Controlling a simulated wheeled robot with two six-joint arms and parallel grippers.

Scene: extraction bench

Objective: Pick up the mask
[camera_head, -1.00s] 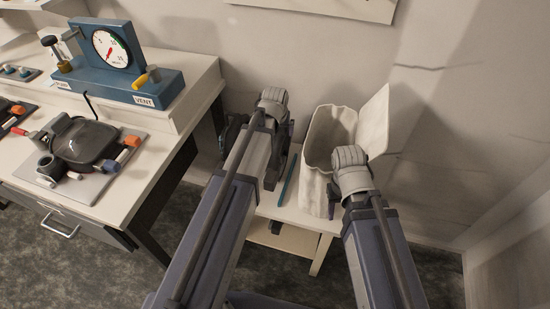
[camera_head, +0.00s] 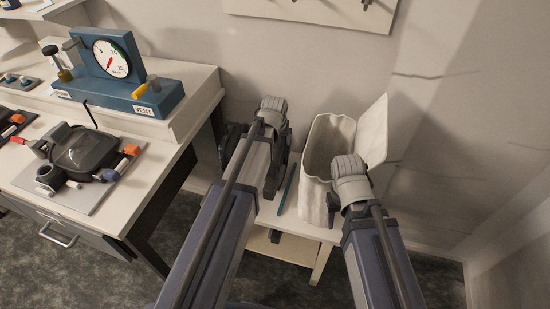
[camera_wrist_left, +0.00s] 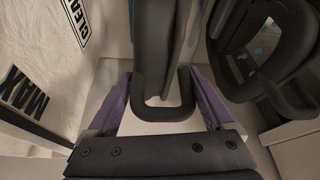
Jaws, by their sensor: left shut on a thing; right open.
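My left gripper (camera_wrist_left: 160,100) shows purple fingers in the left wrist view, shut on a black looped part (camera_wrist_left: 163,108). This part seems to belong to a black thing, perhaps the mask, whose full shape is cut off. A second black rounded frame (camera_wrist_left: 262,50) with a dark opening shows to the right of the fingers. In the head view my left arm hides most of what it holds; a dark shape (camera_head: 233,137) shows beside its wrist. My right gripper (camera_head: 332,203) is open beside the white bin, mostly hidden by its wrist. A dark domed device (camera_head: 87,150) lies on the bench.
The open white bin (camera_head: 318,170), lid up, stands on a low white stand. A blue-green strip (camera_head: 286,190) lies left of it. The bench (camera_head: 110,210) at left carries a blue gauge block (camera_head: 120,90). The wall closes off the back.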

